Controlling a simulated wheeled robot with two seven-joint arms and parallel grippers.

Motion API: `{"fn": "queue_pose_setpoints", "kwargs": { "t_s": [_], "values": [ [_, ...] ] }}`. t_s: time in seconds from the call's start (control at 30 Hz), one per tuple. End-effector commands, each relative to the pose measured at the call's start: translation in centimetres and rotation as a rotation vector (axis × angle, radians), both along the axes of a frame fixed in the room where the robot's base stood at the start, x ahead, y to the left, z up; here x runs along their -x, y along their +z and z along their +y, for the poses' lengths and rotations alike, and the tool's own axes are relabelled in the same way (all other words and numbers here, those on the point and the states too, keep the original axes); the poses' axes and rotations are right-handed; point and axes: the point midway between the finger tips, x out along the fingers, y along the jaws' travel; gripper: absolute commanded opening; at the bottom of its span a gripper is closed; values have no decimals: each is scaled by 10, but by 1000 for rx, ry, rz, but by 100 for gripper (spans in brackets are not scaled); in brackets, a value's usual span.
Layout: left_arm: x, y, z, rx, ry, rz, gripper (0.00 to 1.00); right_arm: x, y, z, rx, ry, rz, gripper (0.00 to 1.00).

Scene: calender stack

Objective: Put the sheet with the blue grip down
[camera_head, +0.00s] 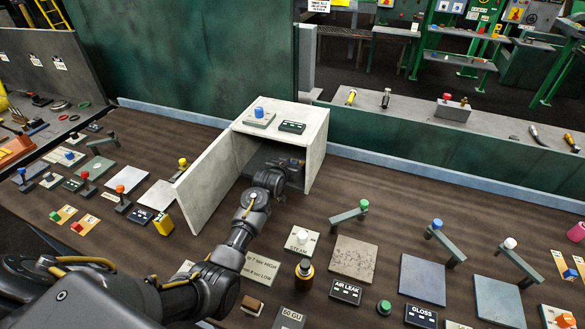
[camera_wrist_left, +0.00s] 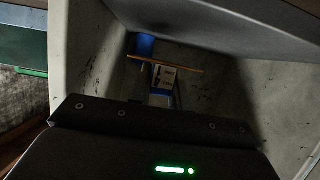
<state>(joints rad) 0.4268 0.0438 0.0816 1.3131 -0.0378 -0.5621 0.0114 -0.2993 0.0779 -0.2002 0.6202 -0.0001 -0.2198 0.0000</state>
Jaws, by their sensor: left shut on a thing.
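My left gripper (camera_head: 292,168) is inside the open grey cabinet (camera_head: 317,125), reached through its front opening. The left wrist view looks into the dim interior. A thin tan sheet (camera_wrist_left: 185,67) shows there almost edge-on, with a blue grip (camera_wrist_left: 145,45) by its left part. The left gripper (camera_wrist_left: 162,76) is shut at the sheet. The fingertips are small and dark here, and the exact contact is hard to see. Whether the sheet touches a surface below cannot be told. The right gripper does not show.
The cabinet door (camera_head: 208,178) stands open to the left of my arm. A blue-knobbed block (camera_head: 259,117) and a dark label plate (camera_head: 292,127) sit on the cabinet top. Levers, plates and a brown bottle (camera_head: 304,271) crowd the bench in front and to the right.

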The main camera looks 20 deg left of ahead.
Motion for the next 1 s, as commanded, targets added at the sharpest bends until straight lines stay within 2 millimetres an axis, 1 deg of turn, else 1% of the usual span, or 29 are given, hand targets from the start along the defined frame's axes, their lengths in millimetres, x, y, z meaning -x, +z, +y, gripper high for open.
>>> {"fn": "queue_pose_setpoints", "kwargs": {
  "t_s": [0.03,0.1,0.2,0.43,0.8,0.93,0.97,1.0],
  "values": [
    [1,-5,0,1,0,6,0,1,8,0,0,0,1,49],
    [1,-12,0,0,0,4,0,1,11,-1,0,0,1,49],
    [1,-19,0,0,0,2,0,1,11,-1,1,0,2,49],
    [1,-20,0,0,0,1,0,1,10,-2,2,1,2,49],
    [1,-31,0,0,0,1,0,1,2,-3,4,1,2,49],
    [1,-31,0,0,0,1,0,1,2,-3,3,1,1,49],
    [1,-31,0,0,0,1,21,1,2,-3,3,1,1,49],
    [1,-31,0,0,0,1,26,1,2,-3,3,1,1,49]
  ]
}}
